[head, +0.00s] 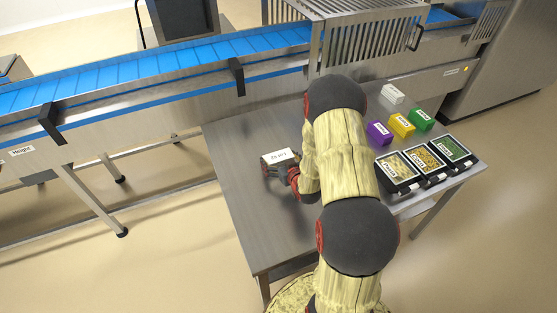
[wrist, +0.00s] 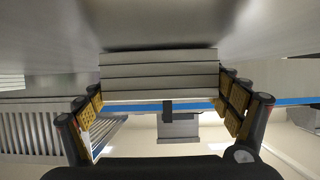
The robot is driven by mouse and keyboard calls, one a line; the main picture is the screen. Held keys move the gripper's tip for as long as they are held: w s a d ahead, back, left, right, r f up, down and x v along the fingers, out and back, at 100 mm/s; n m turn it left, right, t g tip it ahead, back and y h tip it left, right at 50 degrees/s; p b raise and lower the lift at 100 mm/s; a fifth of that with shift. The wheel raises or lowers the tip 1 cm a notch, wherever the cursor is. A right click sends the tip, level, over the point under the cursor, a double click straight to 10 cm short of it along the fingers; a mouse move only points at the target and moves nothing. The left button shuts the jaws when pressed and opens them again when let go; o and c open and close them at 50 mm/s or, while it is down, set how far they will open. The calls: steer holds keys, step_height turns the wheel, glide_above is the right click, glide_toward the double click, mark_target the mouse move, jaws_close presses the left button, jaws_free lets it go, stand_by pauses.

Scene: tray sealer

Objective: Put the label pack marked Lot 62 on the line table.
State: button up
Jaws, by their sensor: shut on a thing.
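The label pack (head: 279,156) is a white block with dark print on top, which looks upside down and seems to read Lot 62. It is over the left part of the grey metal line table (head: 240,150). My gripper (head: 283,171) is shut on it from the near side. In the wrist view the pack (wrist: 158,78) shows as a stack of pale layers between the two fingers (wrist: 160,110). A dark shadow lies along its edge by the table surface; it is at or very close to the table, and I cannot tell whether it touches.
On the table's right are a white pack (head: 392,94), purple (head: 379,134), yellow (head: 400,126) and green (head: 421,120) blocks, and black filled trays (head: 398,186). A blue conveyor (head: 150,68) and barred guard (head: 370,40) stand behind. The table's left and front are clear.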

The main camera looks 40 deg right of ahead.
steer(key=shift+f, duration=0.2)
steer(key=o, duration=1.1)
steer(key=shift+r, duration=0.15)
